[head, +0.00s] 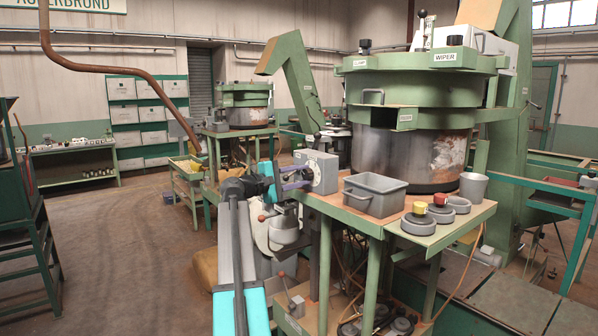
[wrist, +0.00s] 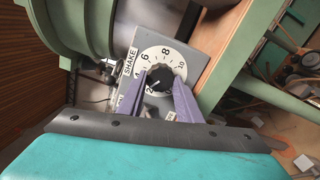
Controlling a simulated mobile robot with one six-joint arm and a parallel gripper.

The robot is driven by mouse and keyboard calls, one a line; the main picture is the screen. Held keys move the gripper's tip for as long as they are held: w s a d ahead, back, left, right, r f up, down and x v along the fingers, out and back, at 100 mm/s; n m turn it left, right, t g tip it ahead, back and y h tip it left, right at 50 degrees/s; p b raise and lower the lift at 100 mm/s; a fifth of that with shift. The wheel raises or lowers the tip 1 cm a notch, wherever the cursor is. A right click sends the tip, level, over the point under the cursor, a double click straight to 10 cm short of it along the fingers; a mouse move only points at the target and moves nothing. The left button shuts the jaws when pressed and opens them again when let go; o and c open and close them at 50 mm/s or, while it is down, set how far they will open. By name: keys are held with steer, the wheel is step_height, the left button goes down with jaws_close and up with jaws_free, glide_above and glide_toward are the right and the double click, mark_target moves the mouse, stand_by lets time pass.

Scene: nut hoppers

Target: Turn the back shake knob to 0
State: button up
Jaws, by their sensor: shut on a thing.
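The shake knob (wrist: 161,79) is a black knob on a round white dial, numbered up to 10, on a grey box. A SHAKE label (wrist: 130,62) is beside the dial. My gripper (wrist: 160,74) has its two purple fingers shut on either side of the knob. The knob's white mark appears to point to the lower left, near the 2; the 0 is not visible. In the head view the grey control box (head: 323,171) stands at the left end of the green table, with my gripper (head: 303,177) against its face and the knob hard to make out.
A grey bin (head: 374,194) stands right of the box, with round weights (head: 419,224) and a grey cup (head: 473,187) farther right. The large hopper (head: 405,150) rises behind them. A second machine (head: 241,108) stands farther back. Floor at the left is open.

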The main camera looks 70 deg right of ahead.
steer(key=n+p, duration=0.1)
steer(key=n, duration=0.1)
steer(key=n+p, duration=0.1)
steer(key=p, duration=0.1)
steer(key=shift+r+n, duration=0.35)
steer(key=shift+n, duration=0.05)
steer(key=n+p, duration=0.4)
steer(key=shift+n, duration=0.3)
steer(key=n+p, duration=0.4)
steer(key=shift+s, duration=0.15)
steer(key=shift+f+n+p, duration=0.2)
steer(key=shift+n+p, duration=1.1)
steer(key=shift+n, duration=0.2)
steer(key=o, duration=1)
steer(key=shift+f, duration=0.2)
steer(key=shift+o, duration=0.2)
steer(key=shift+a+f, duration=0.1)
